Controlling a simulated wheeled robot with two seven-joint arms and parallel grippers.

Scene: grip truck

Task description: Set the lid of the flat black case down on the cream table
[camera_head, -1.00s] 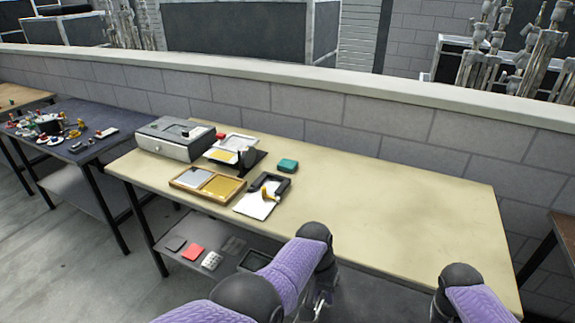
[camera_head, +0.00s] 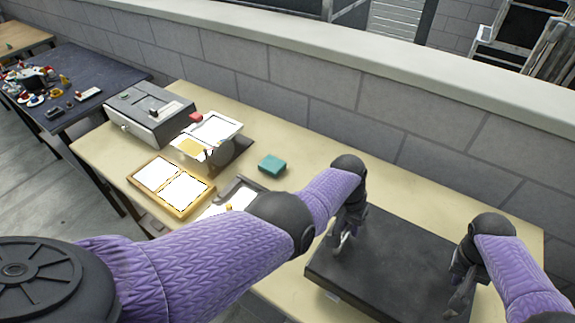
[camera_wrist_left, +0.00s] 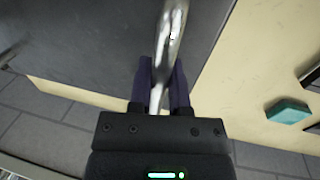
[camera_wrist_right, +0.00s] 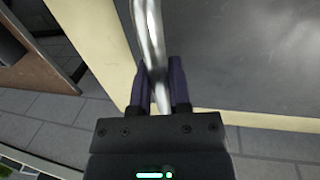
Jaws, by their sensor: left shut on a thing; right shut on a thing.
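The flat black lid (camera_head: 390,265) is a large dark slab over the right part of the cream table (camera_head: 310,155). My left gripper (camera_head: 345,240) is at its left side, shut on a silver handle (camera_wrist_left: 170,45) seen in the left wrist view. My right gripper (camera_head: 460,295) is at its right side, shut on another silver handle (camera_wrist_right: 150,40) in the right wrist view. The lid looks roughly level. I cannot tell whether its underside touches the table. The rest of the case is not distinguishable.
A teal block (camera_head: 271,165) lies left of the lid. Further left are a grey box (camera_head: 150,115), a wooden two-part tray (camera_head: 170,187) and a dark stand with papers (camera_head: 208,135). A grey block wall (camera_head: 330,125) runs behind the table.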

